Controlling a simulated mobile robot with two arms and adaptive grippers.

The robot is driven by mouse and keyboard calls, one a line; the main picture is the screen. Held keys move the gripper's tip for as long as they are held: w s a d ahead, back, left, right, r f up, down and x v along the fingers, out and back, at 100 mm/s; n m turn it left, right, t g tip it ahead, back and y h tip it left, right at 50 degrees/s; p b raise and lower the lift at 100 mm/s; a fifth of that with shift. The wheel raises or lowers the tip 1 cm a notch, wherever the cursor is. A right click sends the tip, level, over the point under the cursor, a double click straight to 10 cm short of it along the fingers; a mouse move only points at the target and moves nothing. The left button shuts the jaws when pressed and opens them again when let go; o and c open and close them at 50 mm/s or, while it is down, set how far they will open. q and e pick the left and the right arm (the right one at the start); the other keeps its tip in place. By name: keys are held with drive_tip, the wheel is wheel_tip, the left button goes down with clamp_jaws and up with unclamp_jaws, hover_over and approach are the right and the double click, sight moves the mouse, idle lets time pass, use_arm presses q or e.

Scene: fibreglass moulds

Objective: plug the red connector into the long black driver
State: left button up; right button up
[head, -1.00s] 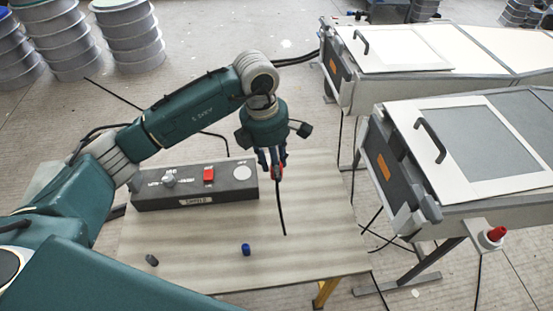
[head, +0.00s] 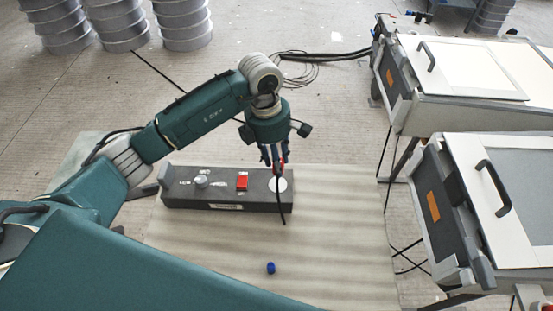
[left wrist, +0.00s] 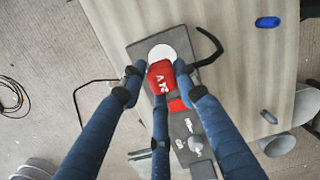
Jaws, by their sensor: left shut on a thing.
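My left gripper (head: 273,162) is shut on the red connector (head: 281,168), a small red plug with a black cable hanging down. In the left wrist view the red connector (left wrist: 158,74) sits between the blue fingers, with white marks on its face. A long dark box (head: 225,203) lies on the table and is the likeliest long black driver. It carries a knob, a red switch and a white disc (head: 277,185). The gripper appears over the disc end; its height above the box is unclear. No socket shows clearly. My right gripper is not in view.
The pale table (head: 340,235) is mostly bare around the box. A small blue cap (head: 271,268) lies toward its front. Two large pale moulds (head: 460,85) with handles stand at the right. Grey ringed stacks (head: 185,25) stand at the back left. Cables cross the floor.

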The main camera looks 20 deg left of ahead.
use_arm(q)
drive_tip(key=shift+f+b, duration=0.3)
drive_tip(key=shift+f, duration=0.6)
wheel_tip(320, 180, down, 2)
drive_tip(key=shift+f+b, duration=0.25)
drive_tip(key=shift+b, duration=0.7)
drive_tip(key=shift+f+b, duration=0.35)
drive_tip(key=shift+f, duration=0.3)
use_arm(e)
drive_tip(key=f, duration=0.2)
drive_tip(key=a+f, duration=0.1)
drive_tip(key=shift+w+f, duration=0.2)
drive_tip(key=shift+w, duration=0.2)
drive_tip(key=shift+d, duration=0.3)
use_arm(q)
drive_tip(key=shift+b, duration=0.5)
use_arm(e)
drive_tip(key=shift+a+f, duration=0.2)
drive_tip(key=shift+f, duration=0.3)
use_arm(q)
drive_tip(key=shift+f+b, duration=0.55)
drive_tip(key=shift+f, duration=0.05)
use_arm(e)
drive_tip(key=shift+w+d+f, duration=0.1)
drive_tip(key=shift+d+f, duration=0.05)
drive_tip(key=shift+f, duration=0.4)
use_arm(q)
drive_tip(key=o, duration=1.1)
